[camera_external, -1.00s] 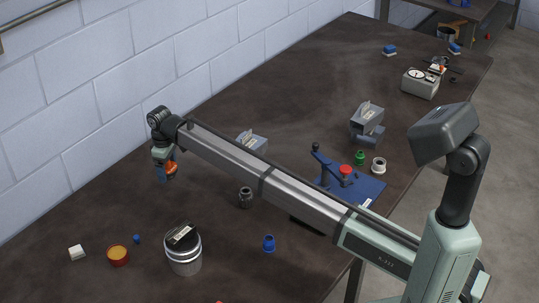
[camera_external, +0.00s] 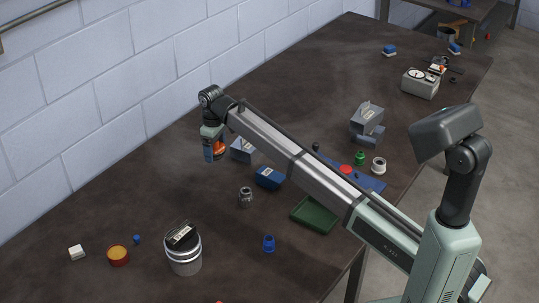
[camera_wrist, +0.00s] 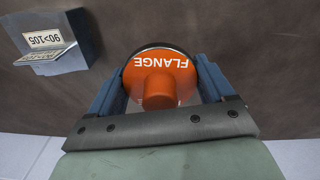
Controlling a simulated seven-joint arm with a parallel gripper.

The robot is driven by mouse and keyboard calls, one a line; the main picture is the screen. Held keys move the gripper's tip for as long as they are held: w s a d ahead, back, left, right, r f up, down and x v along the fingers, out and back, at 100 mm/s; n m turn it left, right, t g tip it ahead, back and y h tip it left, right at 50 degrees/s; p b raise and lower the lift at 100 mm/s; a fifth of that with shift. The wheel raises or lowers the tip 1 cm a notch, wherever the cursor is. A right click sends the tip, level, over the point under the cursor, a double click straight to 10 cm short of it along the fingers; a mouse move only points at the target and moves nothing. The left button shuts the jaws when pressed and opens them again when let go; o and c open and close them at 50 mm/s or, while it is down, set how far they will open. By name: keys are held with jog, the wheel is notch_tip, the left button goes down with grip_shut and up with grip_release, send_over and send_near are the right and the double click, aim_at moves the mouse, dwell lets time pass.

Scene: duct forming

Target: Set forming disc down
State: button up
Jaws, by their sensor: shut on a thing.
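The forming disc, orange with a raised knob and the word FLANGE (camera_wrist: 162,66), sits between the two blue fingers of my gripper (camera_wrist: 160,92) in the wrist view. A dark rim shows around its far edge. In the external view my gripper (camera_external: 213,155) hangs downward at the end of the arm with the orange disc (camera_external: 219,149) in its fingers. It is near the wall side of the table, just left of a grey block with a label (camera_external: 243,150). The gap between disc and table is hard to judge.
The labelled grey block (camera_wrist: 55,52) is close at upper left in the wrist view. A blue box (camera_external: 269,178), a grey metal fitting (camera_external: 246,197) and a green tray (camera_external: 316,214) lie to the right and front. Bare table (camera_external: 150,195) lies to the left.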

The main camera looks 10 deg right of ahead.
aim_at(217, 178)
jog(key=shift+f, duration=4.95)
jog(key=o, duration=1.3)
jog(key=shift+f, duration=0.15)
notch_tip(217, 178, up, 12)
jog(key=shift+r, duration=0.2)
